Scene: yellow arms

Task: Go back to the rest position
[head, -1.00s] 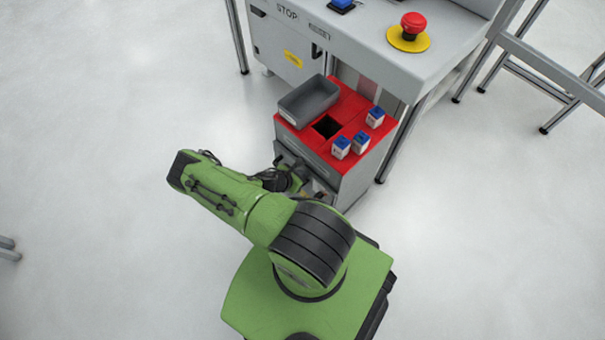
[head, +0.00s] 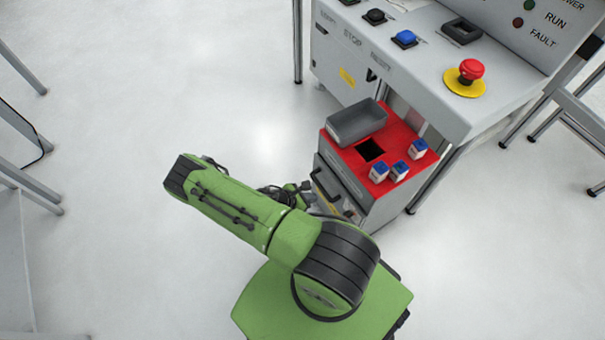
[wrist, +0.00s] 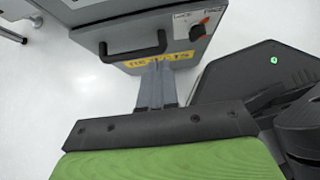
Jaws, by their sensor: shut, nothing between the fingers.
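My arm is green with dark bands and reaches left in the head view, folded beside the cabinet. In the head view my gripper is mostly hidden behind the arm, near the cabinet's front. In the wrist view my gripper (wrist: 157,68) shows as two grey fingers close together, shut and empty. The fingertips appear in front of the grey cabinet (wrist: 150,45), below its dark handle (wrist: 133,48) and beside a yellow label (wrist: 163,61). I cannot tell the exact gap between them.
The red-topped cabinet (head: 413,134) carries a grey tray (head: 357,122), a square opening and three small blue-and-white boxes (head: 399,171). A control desk (head: 420,75) with a red emergency button (head: 471,70) stands behind. Metal frames stand at both sides.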

